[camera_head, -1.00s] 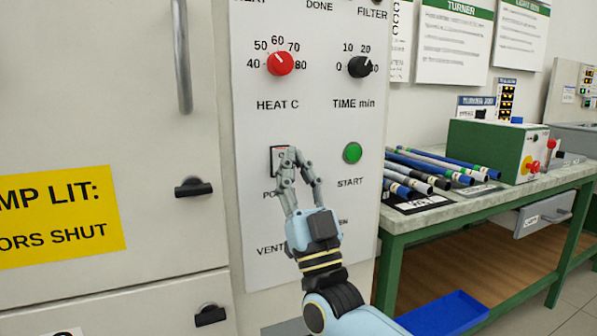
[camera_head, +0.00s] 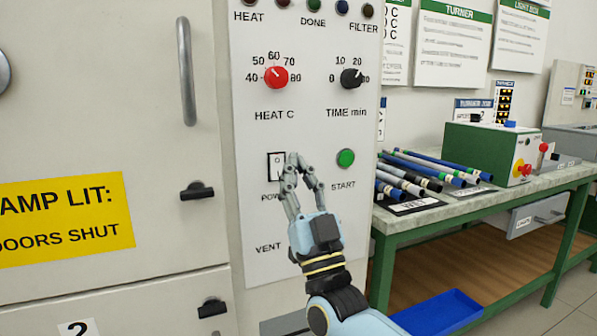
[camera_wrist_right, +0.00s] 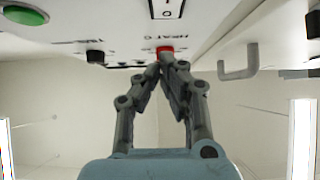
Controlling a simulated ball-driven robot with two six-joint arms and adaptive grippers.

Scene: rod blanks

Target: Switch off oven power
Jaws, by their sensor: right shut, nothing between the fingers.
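The oven's power switch (camera_head: 276,167) is a black-framed rocker with a white face on the pale control panel (camera_head: 262,215), above the partly covered "POW" label. My right gripper (camera_head: 298,156) is shut and empty, its fingertips just right of the switch in the head view; I cannot tell whether they touch the panel. In the right wrist view the fingertips (camera_wrist_right: 166,62) meet, and the switch (camera_wrist_right: 166,8) shows at the top edge, apart from them in the picture. My left gripper is not in view.
The green START button (camera_head: 345,158) is right of the switch. The red heat knob (camera_head: 276,77) and black time knob (camera_head: 351,79) are above. Oven doors with black latches (camera_head: 197,191) lie left. A green-framed bench (camera_head: 405,232) with several rods stands right.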

